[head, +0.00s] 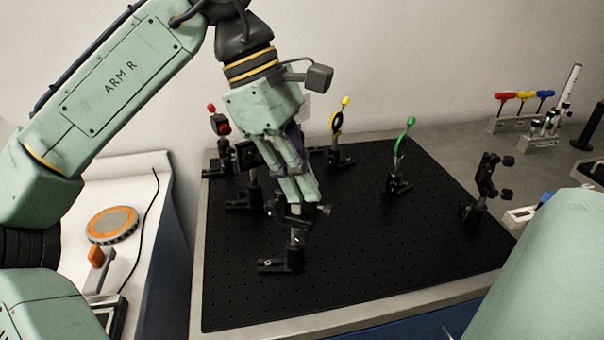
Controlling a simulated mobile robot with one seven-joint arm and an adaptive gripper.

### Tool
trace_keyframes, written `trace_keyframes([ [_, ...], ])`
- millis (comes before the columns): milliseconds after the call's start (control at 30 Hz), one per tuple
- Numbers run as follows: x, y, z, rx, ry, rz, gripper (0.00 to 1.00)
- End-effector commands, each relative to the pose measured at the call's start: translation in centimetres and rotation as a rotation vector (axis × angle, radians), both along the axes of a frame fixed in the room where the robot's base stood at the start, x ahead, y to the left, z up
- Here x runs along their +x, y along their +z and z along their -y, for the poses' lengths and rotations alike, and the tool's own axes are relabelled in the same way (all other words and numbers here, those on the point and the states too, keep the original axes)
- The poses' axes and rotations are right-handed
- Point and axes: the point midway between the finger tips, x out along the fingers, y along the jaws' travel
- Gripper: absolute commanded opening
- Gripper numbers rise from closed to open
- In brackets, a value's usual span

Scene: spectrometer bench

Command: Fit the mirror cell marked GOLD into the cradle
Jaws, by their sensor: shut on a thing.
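My gripper (301,194) points down over the left-middle of the black board and is shut on a small dark thing, taken to be the mirror cell. The fingers hide most of it, and I can read no GOLD mark. Right at the fingertips is a dark mount (296,212) with a knob on its right, on a short post with a flat black foot (283,262); it looks like the cradle. I cannot tell whether the held cell touches it or sits in it.
On the breadboard (370,265) stand red-tipped (219,122), yellow-tipped (337,123) and green-tipped (401,145) optics, and a black mount (484,182) at right. A rack of coloured-handled tools (524,108) stands behind. An orange-topped disc (112,224) lies left. The board's front right is clear.

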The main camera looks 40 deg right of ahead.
Motion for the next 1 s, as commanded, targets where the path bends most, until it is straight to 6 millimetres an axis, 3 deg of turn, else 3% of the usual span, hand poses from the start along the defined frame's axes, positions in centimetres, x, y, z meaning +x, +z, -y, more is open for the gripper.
trace_keyframes([
  [1000,0.1,3.3,0.0,-0.001,0.003,0.001,0.0],
])
